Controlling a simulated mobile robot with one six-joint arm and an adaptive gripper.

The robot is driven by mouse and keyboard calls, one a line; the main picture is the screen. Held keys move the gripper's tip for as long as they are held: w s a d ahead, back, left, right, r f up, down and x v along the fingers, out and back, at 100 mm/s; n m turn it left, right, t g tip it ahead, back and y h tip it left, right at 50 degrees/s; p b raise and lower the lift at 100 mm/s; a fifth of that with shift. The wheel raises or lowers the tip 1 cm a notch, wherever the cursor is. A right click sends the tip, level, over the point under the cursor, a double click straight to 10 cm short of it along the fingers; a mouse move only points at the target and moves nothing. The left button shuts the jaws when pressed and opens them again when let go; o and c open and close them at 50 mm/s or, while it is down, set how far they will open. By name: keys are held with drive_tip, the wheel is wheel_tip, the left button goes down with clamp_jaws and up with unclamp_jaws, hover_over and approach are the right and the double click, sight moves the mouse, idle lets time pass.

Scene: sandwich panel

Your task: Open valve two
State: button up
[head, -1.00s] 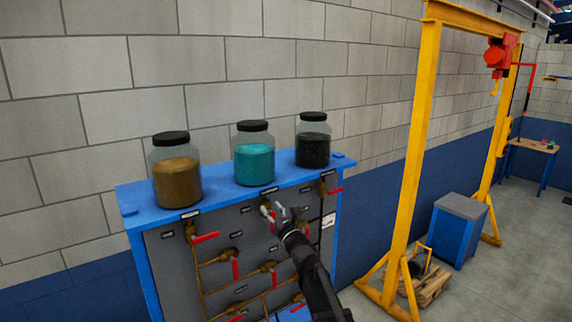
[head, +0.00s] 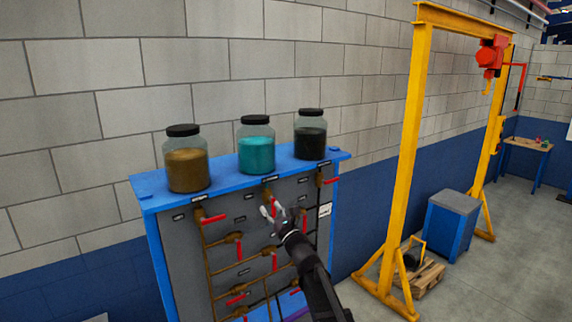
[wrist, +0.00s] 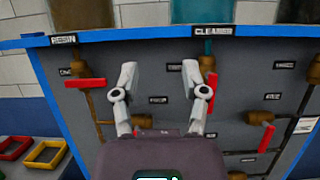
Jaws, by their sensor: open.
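A panel (head: 178,262) carries several brass valves with red lever handles. The upper middle valve (wrist: 208,64) sits under the "CLEANER" label, and its red handle (wrist: 212,92) hangs down. The upper left valve (wrist: 80,66), under the "RESIN" label, has a level red handle (wrist: 86,83). I cannot read which tag marks valve two. My gripper (head: 270,210) is open and empty, in front of the panel near the cleaner valve. In the wrist view the gripper (wrist: 164,75) has its right finger beside the cleaner handle; contact cannot be told.
Jars of brown (head: 187,170), teal (head: 256,154) and black (head: 310,142) contents stand on the panel's blue top. Lower pipes carry more red handles, one at the right (wrist: 266,138). A yellow gantry (head: 408,150) and a blue cabinet (head: 448,232) stand to the right.

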drive_tip(key=s+d+f+n+g+h+b, duration=0.1)
drive_tip(key=s+f+n+g+b, duration=0.3)
drive_tip(key=s+f+n+g, duration=0.55)
drive_tip(key=s+d+f+n+g+h+b, duration=0.1)
drive_tip(key=s+f+n+g+b, duration=0.4)
drive_tip(key=f+n, duration=0.9)
drive_tip(key=s+d+f+n+g+h+b, duration=0.2)
drive_tip(key=s+d+f+h+b, duration=0.1)
drive_tip(key=s+d+f+h, duration=0.2)
drive_tip(key=s+d+f+n+g+h+b, duration=0.1)
drive_tip(key=s+d+f+n+h+b, duration=0.2)
drive_tip(key=s+d+f+h, duration=0.3)
drive_tip(key=s+d+f, duration=0.4)
drive_tip(key=d+f, duration=0.3)
drive_tip(key=d, duration=0.2)
drive_tip(key=shift+g, duration=0.35)
drive_tip(key=shift+w, duration=0.1)
idle(0.5)
